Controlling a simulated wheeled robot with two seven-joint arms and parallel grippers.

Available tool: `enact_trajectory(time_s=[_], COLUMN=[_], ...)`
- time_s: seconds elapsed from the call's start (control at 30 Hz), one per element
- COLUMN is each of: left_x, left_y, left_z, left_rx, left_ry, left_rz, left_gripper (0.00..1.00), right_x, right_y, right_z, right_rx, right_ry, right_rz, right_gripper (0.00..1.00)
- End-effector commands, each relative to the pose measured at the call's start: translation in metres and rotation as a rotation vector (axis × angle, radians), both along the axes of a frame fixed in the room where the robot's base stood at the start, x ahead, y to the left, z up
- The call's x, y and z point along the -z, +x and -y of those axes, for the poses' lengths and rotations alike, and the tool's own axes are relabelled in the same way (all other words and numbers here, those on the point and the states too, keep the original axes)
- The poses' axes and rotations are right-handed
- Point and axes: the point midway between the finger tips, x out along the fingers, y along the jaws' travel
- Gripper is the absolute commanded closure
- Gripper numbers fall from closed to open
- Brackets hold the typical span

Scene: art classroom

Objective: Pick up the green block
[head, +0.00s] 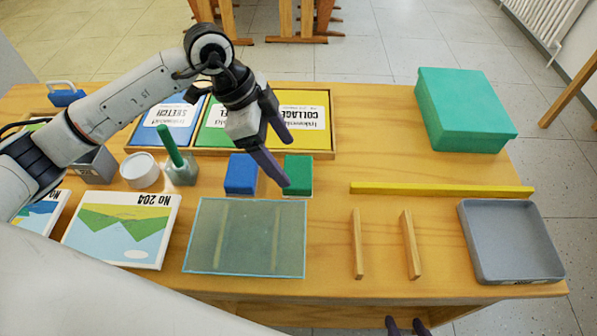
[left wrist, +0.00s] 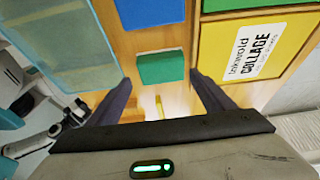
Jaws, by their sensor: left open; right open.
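The green block (head: 298,174) stands on the wooden table, just right of a blue block (head: 240,174). My left gripper (head: 287,160) is open and empty above the table. One of its fingers passes in front of the green block's left side in the head view. In the left wrist view, the green block (left wrist: 161,68) lies between the open fingertips (left wrist: 160,80), with the blue block (left wrist: 150,12) beyond it. I cannot tell the exact height gap. My right gripper (head: 405,324) shows only its fingertips at the bottom edge, apart from the block.
A tray of coloured boxes (head: 333,125) lies behind the blocks. A glass sheet (head: 245,238) lies in front. A yellow bar (head: 440,189), two wooden strips (head: 411,246), a grey tray (head: 510,242) and a teal box (head: 465,108) are to the right. A jar (head: 180,172) stands left.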

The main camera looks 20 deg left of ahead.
Motion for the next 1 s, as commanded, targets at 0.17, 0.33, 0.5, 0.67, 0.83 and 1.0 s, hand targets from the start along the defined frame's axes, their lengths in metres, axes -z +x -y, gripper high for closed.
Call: enact_trajectory(time_s=[0.17,0.33,0.5,0.67,0.83,1.0], left_x=[0.012,0.035,0.049,0.049,0.048,0.048], left_y=[0.002,0.006,0.008,0.008,0.008,0.009], left_z=[0.007,0.018,0.023,0.023,0.023,0.023], left_rx=[0.001,0.001,0.0,0.0,0.0,0.0], left_ry=[-0.001,-0.001,0.0,0.0,0.0,-0.001], left_rz=[-0.002,-0.004,0.0,0.001,0.001,0.001], left_gripper=[0.25,0.25,0.25,0.25,0.52,0.54], right_x=[-0.002,-0.005,-0.007,-0.007,-0.007,-0.007], right_y=[0.0,0.001,0.004,0.005,0.005,0.005], right_z=[0.0,0.0,0.0,-0.001,-0.001,-0.001], right_rx=[0.0,-0.001,-0.001,-0.001,-0.001,-0.001], right_ry=[0.0,0.0,0.0,0.001,0.001,0.001], right_rz=[0.0,0.002,0.007,0.01,0.01,0.01], right_gripper=[0.59,0.59,0.59,0.59,0.59,0.59])
